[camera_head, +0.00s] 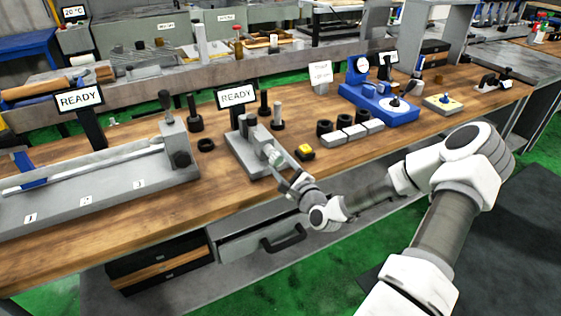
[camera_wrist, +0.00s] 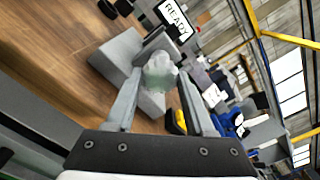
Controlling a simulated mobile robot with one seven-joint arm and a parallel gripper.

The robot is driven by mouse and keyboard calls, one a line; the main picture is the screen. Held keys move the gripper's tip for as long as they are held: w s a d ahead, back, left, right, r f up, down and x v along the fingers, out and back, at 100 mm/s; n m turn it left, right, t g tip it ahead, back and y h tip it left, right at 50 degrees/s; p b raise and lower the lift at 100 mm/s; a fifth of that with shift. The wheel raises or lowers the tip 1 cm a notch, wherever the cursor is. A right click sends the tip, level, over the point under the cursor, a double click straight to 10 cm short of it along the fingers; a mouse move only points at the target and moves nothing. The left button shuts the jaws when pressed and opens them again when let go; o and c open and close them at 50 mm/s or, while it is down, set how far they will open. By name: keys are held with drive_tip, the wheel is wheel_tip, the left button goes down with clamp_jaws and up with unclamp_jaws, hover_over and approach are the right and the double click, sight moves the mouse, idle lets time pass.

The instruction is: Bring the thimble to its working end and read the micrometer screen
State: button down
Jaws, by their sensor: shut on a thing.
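The bench micrometer is a grey block fixture (camera_head: 247,158) on the wooden bench, with a screen (camera_head: 237,96) above it that reads READY. In the wrist view the fixture (camera_wrist: 118,50) lies beyond my fingers, and the screen (camera_wrist: 175,18) shows tilted. My gripper (camera_head: 279,164) is at the fixture's right side. It is shut on the thimble (camera_wrist: 160,72), a pale, rounded grey-green end between the fingertips in the wrist view. My fingers hide much of the thimble in the head view, and its turn position cannot be read.
A small yellow-topped button box (camera_head: 305,151) stands close to the right of my gripper. Farther right are grey blocks with black rings (camera_head: 352,131) and a blue stand (camera_head: 380,106). A long grey fixture (camera_head: 100,187) fills the left. Dark posts (camera_head: 194,115) stand behind.

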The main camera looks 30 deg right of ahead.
drive_tip(key=shift+r+m, duration=0.1)
drive_tip(key=shift+m, duration=0.5)
drive_tip(key=shift+c, duration=1.3)
unclamp_jaws()
drive_tip(key=s, duration=1.7)
drive_tip(key=shift+s+d+p, duration=0.2)
drive_tip(key=shift+d+p, duration=0.1)
drive_tip(key=shift+p, duration=0.1)
